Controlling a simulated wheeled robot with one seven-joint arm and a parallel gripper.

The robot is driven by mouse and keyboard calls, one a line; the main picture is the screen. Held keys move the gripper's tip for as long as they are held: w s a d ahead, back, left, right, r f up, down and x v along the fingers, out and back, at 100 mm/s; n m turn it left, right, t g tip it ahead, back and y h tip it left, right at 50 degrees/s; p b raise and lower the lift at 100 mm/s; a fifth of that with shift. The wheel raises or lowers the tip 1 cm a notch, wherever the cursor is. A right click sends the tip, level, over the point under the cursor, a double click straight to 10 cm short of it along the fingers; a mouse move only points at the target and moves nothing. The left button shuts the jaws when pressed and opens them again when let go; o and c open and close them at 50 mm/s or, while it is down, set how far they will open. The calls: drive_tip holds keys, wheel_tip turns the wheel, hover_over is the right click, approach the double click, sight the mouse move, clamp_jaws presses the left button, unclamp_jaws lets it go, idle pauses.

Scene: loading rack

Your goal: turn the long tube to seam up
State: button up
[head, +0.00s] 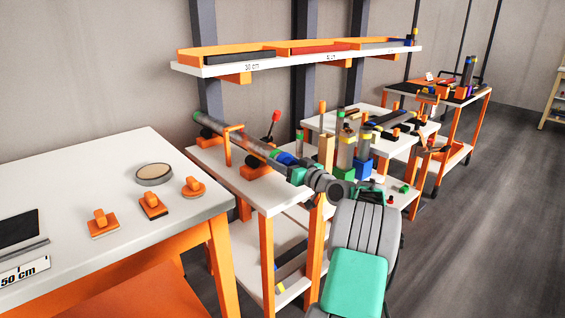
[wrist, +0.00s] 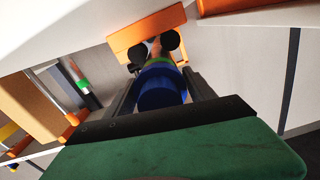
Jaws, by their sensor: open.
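The long tube (head: 245,142) is grey with a blue near end (head: 286,158). It lies lengthwise over an orange stand (head: 235,150) on a white-topped table. My gripper (head: 293,167) is at the blue near end. In the wrist view, my gripper (wrist: 161,75) is open, with one dark finger on each side of the blue end (wrist: 161,90). Whether the fingers touch it, I cannot tell. Beyond it show two black rollers (wrist: 170,40) on an orange bracket (wrist: 146,32). No seam can be made out, and my gripper hides part of the near end.
A red-knobbed lever (head: 276,116) stands behind the tube. Upright cylinders on coloured blocks (head: 364,166) stand to the right, close to my arm. A shelf (head: 300,58) hangs above. The front-left table (head: 80,190) holds a round dish (head: 154,174) and small orange-handled pieces. The floor at right is clear.

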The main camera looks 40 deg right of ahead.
drive_tip(key=shift+w, duration=0.2)
drive_tip(key=shift+d, duration=0.1)
drive_tip(key=c, duration=1.1)
